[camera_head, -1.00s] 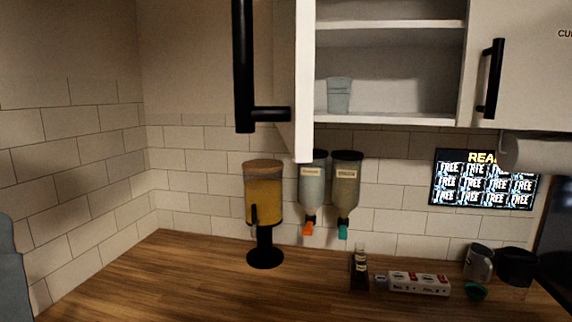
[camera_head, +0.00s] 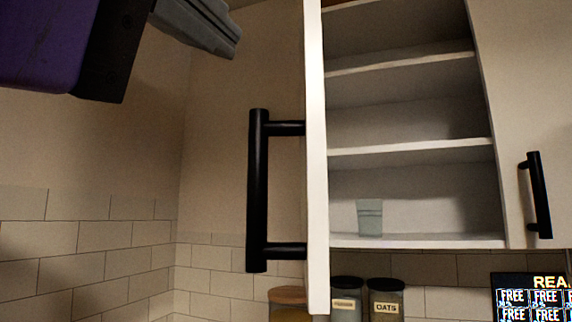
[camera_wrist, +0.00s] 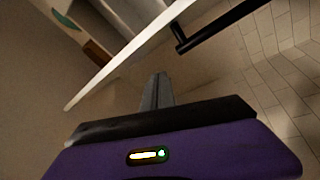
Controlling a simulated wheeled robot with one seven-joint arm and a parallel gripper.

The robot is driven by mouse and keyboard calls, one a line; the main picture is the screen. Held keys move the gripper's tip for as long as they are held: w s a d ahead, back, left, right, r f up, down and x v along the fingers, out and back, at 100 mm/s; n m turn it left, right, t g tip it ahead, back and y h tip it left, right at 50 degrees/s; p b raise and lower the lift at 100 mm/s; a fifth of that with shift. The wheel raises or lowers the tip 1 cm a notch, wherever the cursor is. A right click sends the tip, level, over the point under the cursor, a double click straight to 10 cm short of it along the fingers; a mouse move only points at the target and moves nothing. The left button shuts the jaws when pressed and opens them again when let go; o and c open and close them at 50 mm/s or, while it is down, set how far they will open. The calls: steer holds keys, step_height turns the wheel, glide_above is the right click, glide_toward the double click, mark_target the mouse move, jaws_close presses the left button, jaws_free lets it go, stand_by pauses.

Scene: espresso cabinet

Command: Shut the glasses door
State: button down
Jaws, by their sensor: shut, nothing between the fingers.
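The glasses door (camera_head: 317,180) stands wide open, seen nearly edge-on at the left side of the cabinet in the head view. Its black bar handle (camera_head: 257,190) faces left. The cabinet's shelves (camera_head: 410,150) are exposed, with one pale glass (camera_head: 369,217) on the lowest shelf. My gripper (camera_head: 232,45) is shut and empty, at the upper left of the head view, left of the door and higher than the handle. In the wrist view my gripper's fingers (camera_wrist: 158,80) are together, below the door (camera_wrist: 125,62) in the picture; the handle (camera_wrist: 225,25) is at upper right. I see no contact.
A neighbouring white door with a black handle (camera_head: 538,195) is closed on the right. A screen (camera_head: 532,298) is at lower right. Open air lies left of the door.

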step_height(320, 180, down, 6)
steer(key=w+d+r+n+g+h, duration=0.1)
steer(key=d+n+g, duration=0.1)
steer(key=n+g, duration=0.1)
steer(key=w+d+f+n+p, duration=0.1)
steer(key=w+d+p, duration=0.1)
steer(key=w, duration=0.8)
steer(key=shift+d+f+g+p, duration=0.2)
steer(key=shift+d+g+p, duration=0.1)
steer(key=shift+d, duration=0.35)
